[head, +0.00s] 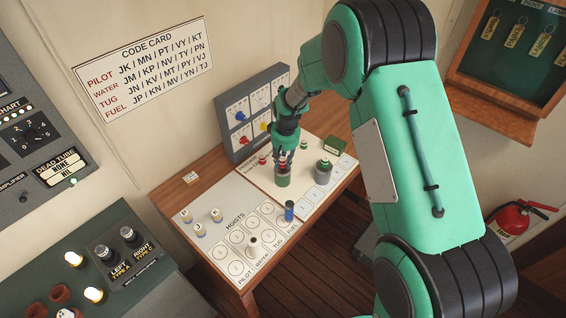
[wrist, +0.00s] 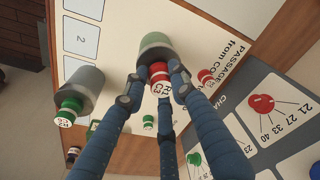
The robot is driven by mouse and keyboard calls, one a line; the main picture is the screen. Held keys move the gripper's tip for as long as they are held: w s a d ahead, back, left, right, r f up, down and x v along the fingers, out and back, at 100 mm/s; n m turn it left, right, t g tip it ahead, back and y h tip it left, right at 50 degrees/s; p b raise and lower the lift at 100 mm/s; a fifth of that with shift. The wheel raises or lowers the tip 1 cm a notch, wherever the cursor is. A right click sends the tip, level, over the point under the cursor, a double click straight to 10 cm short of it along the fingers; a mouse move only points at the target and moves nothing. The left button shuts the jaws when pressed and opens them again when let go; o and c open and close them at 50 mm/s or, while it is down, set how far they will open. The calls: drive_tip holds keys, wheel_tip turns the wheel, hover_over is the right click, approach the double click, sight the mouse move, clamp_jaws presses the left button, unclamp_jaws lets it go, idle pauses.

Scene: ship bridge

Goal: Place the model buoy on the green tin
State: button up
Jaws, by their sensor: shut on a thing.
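My gripper (head: 283,157) is shut on a red and white model buoy (wrist: 160,78), whose labelled top faces the wrist camera. The buoy also shows between the fingers in the head view (head: 282,166). The green tin (head: 283,181) stands upright on the pale chart sheet, directly below the held buoy. In the wrist view the green tin (wrist: 157,45) shows just beyond the buoy. The buoy's lower end is at the tin's top; I cannot tell if they touch. The fingers hide part of the buoy.
A grey tin (head: 323,174) with a green buoy (wrist: 68,112) on top stands right of the green tin. Another red buoy (head: 263,159) and a small green buoy (head: 304,144) stand nearby. A grey chart panel (head: 240,145) rises behind. A blue cylinder (head: 289,211) stands in front.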

drive_tip(key=shift+f, duration=0.45)
drive_tip(key=shift+f, duration=0.1)
drive_tip(key=o, duration=0.8)
drive_tip(key=shift+o, duration=0.2)
wheel_tip(320, 180, up, 12)
drive_tip(key=s, duration=0.1)
drive_tip(key=shift+s+d, duration=0.15)
drive_tip(key=shift+d, duration=0.15)
idle(0.4)
